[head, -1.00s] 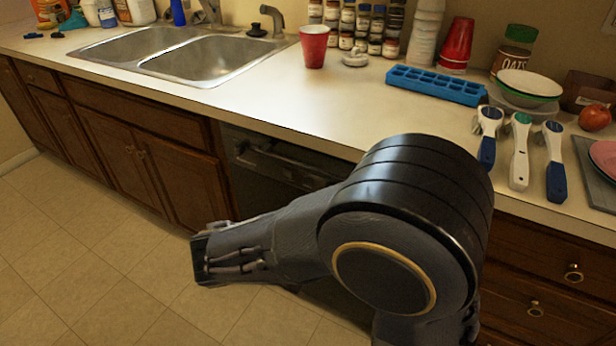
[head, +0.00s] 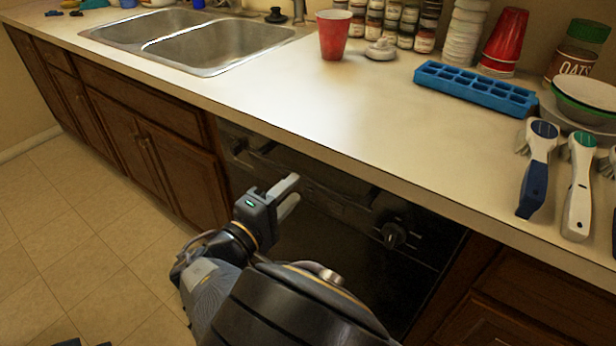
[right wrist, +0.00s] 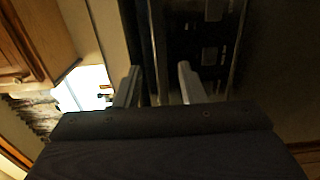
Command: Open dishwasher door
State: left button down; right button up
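The black dishwasher (head: 335,255) sits under the counter between wooden cabinets, and its door looks closed and upright. Its control strip with a round knob (head: 393,235) runs along the top of the front. My right gripper (head: 293,194) is in front of the upper left part of the door, with its fingers pointing towards it. In the right wrist view the two fingers (right wrist: 158,88) are apart, with the dark dishwasher front (right wrist: 210,45) beyond them. A narrow edge shows between them; I cannot tell whether they touch it. My arm hides the lower left door. My left gripper is not in view.
The counter (head: 290,110) overhangs the dishwasher front. A red cup (head: 333,35), a blue ice tray (head: 476,88) and scrub brushes (head: 537,170) stand or lie on it. The sink (head: 215,45) is at the left.

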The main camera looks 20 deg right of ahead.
aim_at(302, 182)
jog(key=x, duration=0.5)
grip_shut()
